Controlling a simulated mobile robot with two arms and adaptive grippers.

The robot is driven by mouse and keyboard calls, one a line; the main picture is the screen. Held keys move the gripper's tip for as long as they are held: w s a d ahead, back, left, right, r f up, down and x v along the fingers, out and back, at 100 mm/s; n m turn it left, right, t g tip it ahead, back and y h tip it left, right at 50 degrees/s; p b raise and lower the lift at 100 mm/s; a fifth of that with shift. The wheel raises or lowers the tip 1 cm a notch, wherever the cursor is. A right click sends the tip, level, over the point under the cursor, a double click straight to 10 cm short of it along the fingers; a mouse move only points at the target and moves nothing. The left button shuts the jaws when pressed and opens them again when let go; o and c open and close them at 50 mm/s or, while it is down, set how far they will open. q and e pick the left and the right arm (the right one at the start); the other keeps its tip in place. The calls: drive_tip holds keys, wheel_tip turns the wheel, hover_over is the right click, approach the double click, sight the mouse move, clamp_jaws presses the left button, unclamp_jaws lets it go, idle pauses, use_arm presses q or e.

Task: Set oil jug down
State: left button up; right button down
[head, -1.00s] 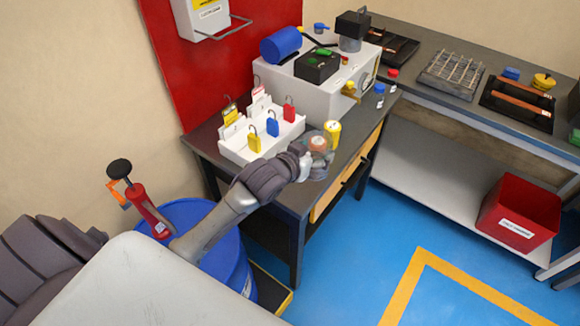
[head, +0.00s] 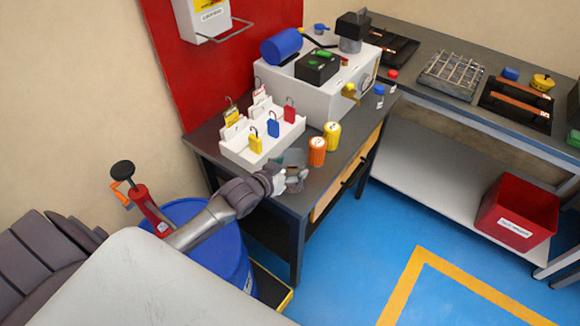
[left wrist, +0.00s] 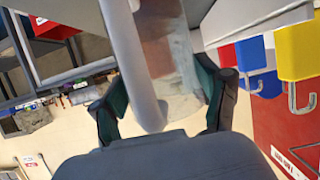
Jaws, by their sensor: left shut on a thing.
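The oil jug is a see-through grey vessel; it shows in the head view (head: 294,158) over the near left part of the dark bench top (head: 286,198). My left gripper (head: 290,177) is shut on it. In the left wrist view the jug (left wrist: 178,60), with a pale grey handle (left wrist: 133,60) and a brownish tint inside, sits between the two dark fingers of my left gripper (left wrist: 165,98). I cannot tell whether its base touches the bench. My right gripper is not in view.
An orange bottle (head: 317,152) and a yellow bottle (head: 332,135) stand just right of the jug. A white lock tray (head: 240,153) with padlocks lies behind left. A white machine (head: 300,92) stands farther back. A blue drum (head: 205,232) is beside the bench.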

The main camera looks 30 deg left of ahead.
use_arm(q)
drive_tip(key=o, duration=1.3)
drive_tip(key=shift+f, duration=0.1)
drive_tip(key=b+v, duration=0.1)
drive_tip(key=v, duration=1.1)
drive_tip(key=shift+s, duration=0.1)
